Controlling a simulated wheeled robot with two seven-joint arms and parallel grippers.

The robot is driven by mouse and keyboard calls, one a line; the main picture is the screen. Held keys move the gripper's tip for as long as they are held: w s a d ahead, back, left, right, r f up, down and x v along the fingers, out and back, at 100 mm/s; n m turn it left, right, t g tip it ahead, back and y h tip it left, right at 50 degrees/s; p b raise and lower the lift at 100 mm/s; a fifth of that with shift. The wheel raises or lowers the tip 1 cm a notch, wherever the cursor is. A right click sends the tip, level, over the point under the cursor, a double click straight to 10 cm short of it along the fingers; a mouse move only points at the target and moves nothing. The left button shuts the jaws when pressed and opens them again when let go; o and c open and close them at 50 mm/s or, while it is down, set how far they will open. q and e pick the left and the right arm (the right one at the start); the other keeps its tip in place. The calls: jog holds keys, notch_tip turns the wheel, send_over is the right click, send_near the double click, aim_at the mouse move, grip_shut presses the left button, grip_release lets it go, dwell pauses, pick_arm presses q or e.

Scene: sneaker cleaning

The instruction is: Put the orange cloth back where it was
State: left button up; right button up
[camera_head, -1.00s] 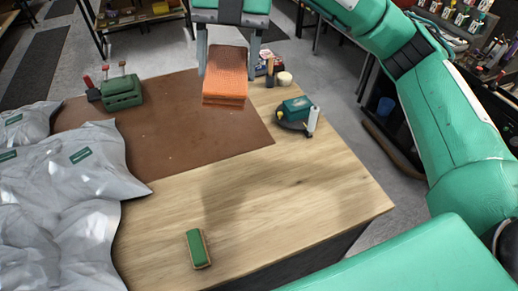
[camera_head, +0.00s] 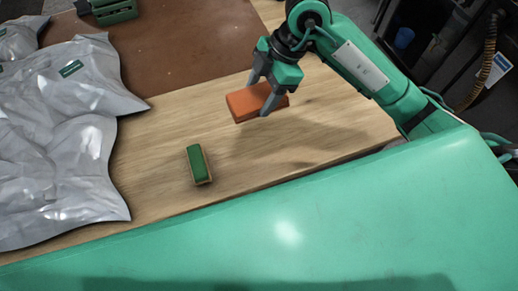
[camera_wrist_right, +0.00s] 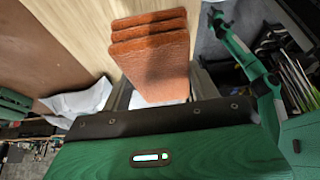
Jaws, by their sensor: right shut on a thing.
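The folded orange cloth (camera_head: 246,101) is held in the jaws of my right gripper (camera_head: 267,98), above the bare wood of the table in the head view. A shadow lies on the wood below and to the right of it. In the right wrist view the cloth (camera_wrist_right: 152,58) shows as several stacked layers between the fingers. My left gripper is not in view.
A green-topped brush (camera_head: 198,164) lies on the wood to the lower left of the cloth. Silver bags (camera_head: 70,130) cover the table's left side. A brown mat (camera_head: 165,60) lies behind. Bare wood (camera_head: 250,160) is free around the brush.

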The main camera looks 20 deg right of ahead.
jog(key=shift+s+d+f+m, duration=0.1)
jog(key=shift+f+m, duration=0.05)
jog(key=shift+f, duration=0.25)
jog(key=shift+s+d+f+m, duration=0.1)
jog(key=shift+f+m, duration=0.05)
jog(key=shift+f, duration=0.25)
notch_tip(320, 180, down, 19)
jog(key=p, duration=0.4)
jog(key=shift+a+f, duration=0.1)
jog(key=shift+f, duration=0.2)
jog(key=shift+f, duration=0.15)
jog(key=o, duration=0.9)
jog(key=shift+o, duration=0.2)
